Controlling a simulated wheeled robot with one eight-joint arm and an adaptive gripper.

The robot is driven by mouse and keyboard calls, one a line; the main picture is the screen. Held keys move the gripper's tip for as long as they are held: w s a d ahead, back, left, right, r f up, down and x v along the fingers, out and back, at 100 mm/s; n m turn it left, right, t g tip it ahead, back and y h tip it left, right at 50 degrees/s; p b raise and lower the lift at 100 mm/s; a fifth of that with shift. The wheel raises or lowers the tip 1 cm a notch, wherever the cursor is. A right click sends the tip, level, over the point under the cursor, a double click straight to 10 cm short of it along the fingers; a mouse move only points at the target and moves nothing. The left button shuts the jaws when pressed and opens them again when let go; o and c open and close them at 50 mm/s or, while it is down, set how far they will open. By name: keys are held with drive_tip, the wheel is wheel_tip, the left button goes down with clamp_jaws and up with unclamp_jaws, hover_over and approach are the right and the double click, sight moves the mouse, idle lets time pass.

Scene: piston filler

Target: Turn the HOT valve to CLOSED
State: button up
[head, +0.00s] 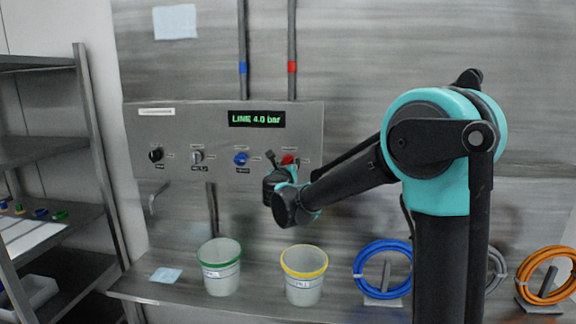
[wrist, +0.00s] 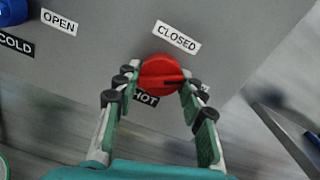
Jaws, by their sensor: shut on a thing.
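The HOT valve is a red round knob (wrist: 158,66) on the grey panel, with a dark mark on its face towards the right. A CLOSED label (wrist: 177,37) sits above it and a HOT label (wrist: 146,99) below it. Another label at its right is mostly hidden by a finger. My gripper (wrist: 158,80) is shut on the red knob, one finger on each side. In the head view the knob (head: 288,159) shows just above my gripper (head: 281,168), which is partly hidden by my arm.
The display (head: 257,119) reads LINE 4.0 bar. A green-rimmed bucket (head: 219,273), a yellow-rimmed bucket (head: 304,281) and a blue hose coil (head: 358,270) stand on the shelf below.

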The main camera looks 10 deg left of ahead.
drive_tip(key=n, duration=1.1)
drive_tip(key=shift+d+r+n, duration=0.1)
drive_tip(key=shift+n, duration=0.3)
idle(0.3)
drive_tip(key=o, duration=1.2)
drive_tip(key=shift+c, duration=0.2)
drive_tip(key=shift+s, duration=0.15)
drive_tip(key=s, duration=1.1)
drive_tip(key=shift+s+a, duration=0.25)
drive_tip(key=shift+s, duration=0.15)
